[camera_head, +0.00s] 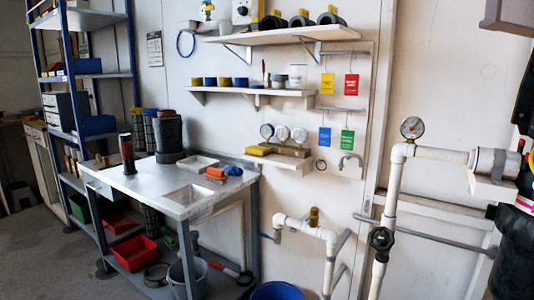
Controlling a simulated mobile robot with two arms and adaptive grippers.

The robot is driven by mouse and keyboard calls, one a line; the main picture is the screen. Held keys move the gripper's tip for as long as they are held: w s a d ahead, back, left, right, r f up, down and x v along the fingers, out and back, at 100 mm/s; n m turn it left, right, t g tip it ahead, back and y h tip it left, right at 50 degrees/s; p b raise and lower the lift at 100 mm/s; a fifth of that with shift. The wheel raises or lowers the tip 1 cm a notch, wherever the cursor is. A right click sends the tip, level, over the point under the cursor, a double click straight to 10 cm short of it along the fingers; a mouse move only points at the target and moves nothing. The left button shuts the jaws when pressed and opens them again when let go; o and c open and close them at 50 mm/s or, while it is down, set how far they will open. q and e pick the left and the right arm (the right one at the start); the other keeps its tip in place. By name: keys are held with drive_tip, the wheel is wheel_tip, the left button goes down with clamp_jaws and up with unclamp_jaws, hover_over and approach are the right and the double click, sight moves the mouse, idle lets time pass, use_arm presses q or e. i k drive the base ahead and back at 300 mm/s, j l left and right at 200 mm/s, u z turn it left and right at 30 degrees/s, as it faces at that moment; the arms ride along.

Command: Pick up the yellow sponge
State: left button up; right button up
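A yellow block that looks like the sponge (257,150) lies at the left end of the lowest wall shelf (282,161), in front of a brownish block. Round gauges stand just behind it. Nothing is touching it from my side. Neither of my grippers shows in the head view.
White pipes (390,215) with a gauge stand on the right. Buckets and bins sit low down.

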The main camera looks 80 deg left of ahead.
sight(259, 151)
drive_tip(key=u, duration=2.75)
